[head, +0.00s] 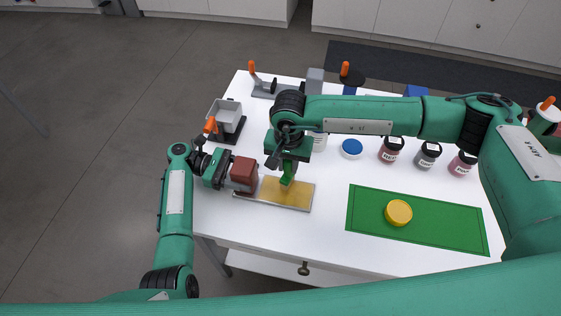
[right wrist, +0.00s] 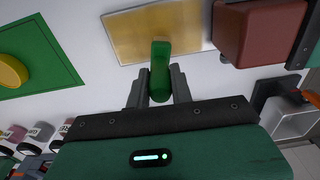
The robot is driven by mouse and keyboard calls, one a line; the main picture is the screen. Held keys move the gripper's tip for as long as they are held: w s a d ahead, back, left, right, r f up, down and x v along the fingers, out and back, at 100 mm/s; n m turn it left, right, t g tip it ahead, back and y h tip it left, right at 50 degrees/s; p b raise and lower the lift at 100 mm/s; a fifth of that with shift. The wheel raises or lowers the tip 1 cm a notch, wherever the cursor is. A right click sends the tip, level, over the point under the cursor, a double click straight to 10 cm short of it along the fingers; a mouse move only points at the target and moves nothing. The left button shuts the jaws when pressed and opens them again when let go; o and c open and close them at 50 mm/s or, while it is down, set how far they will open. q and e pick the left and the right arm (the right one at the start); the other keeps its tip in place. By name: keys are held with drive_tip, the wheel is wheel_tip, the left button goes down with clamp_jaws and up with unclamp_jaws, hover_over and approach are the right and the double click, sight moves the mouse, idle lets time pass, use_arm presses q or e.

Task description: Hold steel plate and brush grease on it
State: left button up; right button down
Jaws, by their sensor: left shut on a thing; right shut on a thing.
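The plate (head: 298,195) lies flat on the white table, its top mostly golden yellow with a pale edge; it also shows in the right wrist view (right wrist: 128,36). My right gripper (head: 288,158) is shut on a green brush (head: 288,174), held over the plate with its lower end at the golden surface. My left gripper (head: 232,178) is shut on a reddish-brown block (head: 244,170) at the plate's left end. Whether the block touches the plate is unclear.
A green mat (head: 364,217) with a yellow round lid (head: 399,212) lies at right. Several labelled jars (head: 391,149) and a blue lid (head: 352,148) stand behind it. A grey square container (head: 225,113) is at the left edge. The front table strip is clear.

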use_arm(q)
drive_tip(key=shift+f, duration=0.25)
use_arm(e)
drive_tip(key=shift+s, duration=0.1)
drive_tip(key=shift+s+a+r, duration=0.1)
drive_tip(key=shift+s+r, duration=0.35)
drive_tip(key=shift+r, duration=0.35)
drive_tip(key=shift+s+a+r, duration=0.15)
drive_tip(key=shift+s+r, duration=0.25)
drive_tip(key=shift+r, duration=0.45)
drive_tip(key=shift+s+a+r, duration=0.1)
drive_tip(key=shift+s+r, duration=0.35)
drive_tip(key=shift+r, duration=0.35)
use_arm(q)
drive_tip(key=o, duration=1.1)
drive_tip(key=shift+c, duration=0.2)
drive_tip(key=shift+o, duration=1.3)
drive_tip(key=shift+w, duration=0.1)
use_arm(e)
drive_tip(key=shift+w, duration=0.15)
use_arm(q)
drive_tip(key=shift+r, duration=0.1)
drive_tip(key=v, duration=1.2)
